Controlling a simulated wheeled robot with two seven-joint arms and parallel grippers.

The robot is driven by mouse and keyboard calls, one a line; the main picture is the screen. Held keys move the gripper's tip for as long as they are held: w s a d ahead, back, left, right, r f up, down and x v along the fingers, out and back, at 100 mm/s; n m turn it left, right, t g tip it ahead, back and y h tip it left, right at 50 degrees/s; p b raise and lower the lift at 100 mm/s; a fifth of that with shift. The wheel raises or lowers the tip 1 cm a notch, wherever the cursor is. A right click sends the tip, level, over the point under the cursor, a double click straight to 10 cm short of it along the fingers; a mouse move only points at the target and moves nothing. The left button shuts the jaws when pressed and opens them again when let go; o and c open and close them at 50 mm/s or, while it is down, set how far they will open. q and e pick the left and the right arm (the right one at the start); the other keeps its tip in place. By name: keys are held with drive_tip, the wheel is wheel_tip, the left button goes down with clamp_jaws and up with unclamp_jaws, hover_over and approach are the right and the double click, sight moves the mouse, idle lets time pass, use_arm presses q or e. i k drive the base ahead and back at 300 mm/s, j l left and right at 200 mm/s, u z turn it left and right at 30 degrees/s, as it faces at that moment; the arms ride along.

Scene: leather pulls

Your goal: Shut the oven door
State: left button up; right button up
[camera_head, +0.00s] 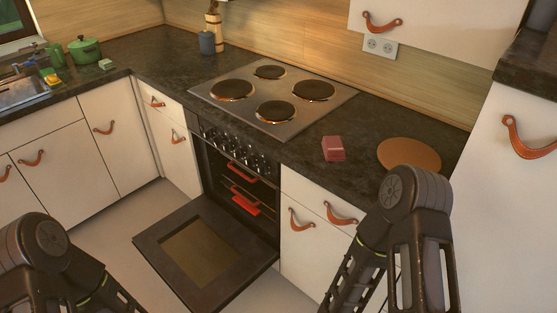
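The oven (232,165) is built into the cabinets below the cooktop. Its door (160,245) is open, folded down in front of the oven, dark with a brownish glass window. Inside the dark cavity, red items like rack handles or a mitt show. My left arm comes in at the lower left corner and my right arm at the lower right, in front of the right-hand drawers. The fingertips of both grippers are out of the frame or cannot be made out. Neither arm visibly touches the door.
The cooktop (273,96) has several burners. A red block (333,149) and a round brown board (409,155) lie on the dark counter (310,150). White cabinets with leather pulls flank the oven. A green pot (84,50) stands near the sink. Floor (110,235) left of the door is clear.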

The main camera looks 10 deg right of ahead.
sight(256, 256)
drive_tip(key=j+z, duration=0.45)
drive_tip(key=i+j+z, duration=0.1)
drive_tip(key=j+z, duration=0.25)
drive_tip(key=z, duration=0.15)
drive_tip(key=j, duration=0.45)
drive_tip(key=k+j+z, duration=0.15)
drive_tip(key=j, duration=0.8)
drive_tip(key=k+j+z, duration=0.1)
drive_tip(key=j, duration=0.35)
drive_tip(key=k+j+z, duration=0.1)
drive_tip(key=j, duration=0.35)
